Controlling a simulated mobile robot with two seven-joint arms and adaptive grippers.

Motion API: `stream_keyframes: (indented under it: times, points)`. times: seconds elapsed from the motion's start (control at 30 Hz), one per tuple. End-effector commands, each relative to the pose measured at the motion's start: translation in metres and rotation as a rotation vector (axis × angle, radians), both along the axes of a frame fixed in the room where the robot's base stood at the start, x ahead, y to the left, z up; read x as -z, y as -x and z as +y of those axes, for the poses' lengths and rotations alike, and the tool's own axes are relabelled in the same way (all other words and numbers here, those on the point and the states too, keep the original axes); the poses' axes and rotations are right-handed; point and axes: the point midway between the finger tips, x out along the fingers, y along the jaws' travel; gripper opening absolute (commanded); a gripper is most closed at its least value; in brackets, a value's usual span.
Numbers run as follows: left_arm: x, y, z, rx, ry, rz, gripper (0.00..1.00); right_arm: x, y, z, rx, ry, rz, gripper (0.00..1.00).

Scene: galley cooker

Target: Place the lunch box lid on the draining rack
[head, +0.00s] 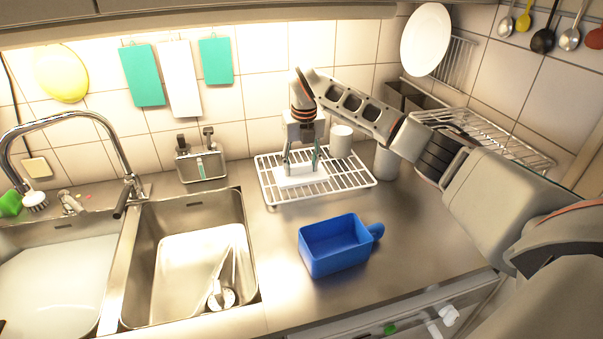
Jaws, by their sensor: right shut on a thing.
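My right gripper (302,163) points down over the white wire draining rack (270,182) on the steel counter. It is shut on a white flat piece that looks like the lunch box lid (301,177). The lid lies level at the left-middle of the rack, at the height of its wires; I cannot tell whether it touches them. My left gripper is not in view.
A blue box with a side handle (335,247) stands on the counter in front of the rack. White cups (341,141) stand at the rack's back right. A grey caddy (201,165) stands behind.

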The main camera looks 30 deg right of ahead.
Motion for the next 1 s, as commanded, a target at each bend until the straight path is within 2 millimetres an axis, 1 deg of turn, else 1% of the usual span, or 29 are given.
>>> stream_keyframes:
  times: [0.03,0.1,0.2,0.43,0.67,0.7,0.73,1.0]
  points:
    - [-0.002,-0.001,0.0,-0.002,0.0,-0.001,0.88,0.009,0.001,0.001,0.0,-0.002,0.005,0.27]
    - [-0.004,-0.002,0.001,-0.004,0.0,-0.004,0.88,0.02,0.001,0.0,0.0,-0.001,0.005,0.27]
    - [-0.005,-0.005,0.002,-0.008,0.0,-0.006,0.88,0.03,0.001,0.0,0.0,-0.001,0.003,0.27]
    - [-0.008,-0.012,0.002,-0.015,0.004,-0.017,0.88,0.033,0.0,0.0,0.0,0.0,-0.001,0.27]
    - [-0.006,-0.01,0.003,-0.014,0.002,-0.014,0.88,0.037,0.0,0.0,0.0,0.001,0.001,0.27]
    - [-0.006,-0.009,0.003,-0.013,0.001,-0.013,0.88,0.036,0.0,0.0,0.0,0.001,0.001,0.58]
    - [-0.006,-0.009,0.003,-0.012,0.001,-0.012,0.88,0.036,0.0,0.0,0.0,0.001,0.001,0.65]
    - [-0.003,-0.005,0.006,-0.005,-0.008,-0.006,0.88,0.036,0.0,0.0,0.0,0.001,0.001,0.65]
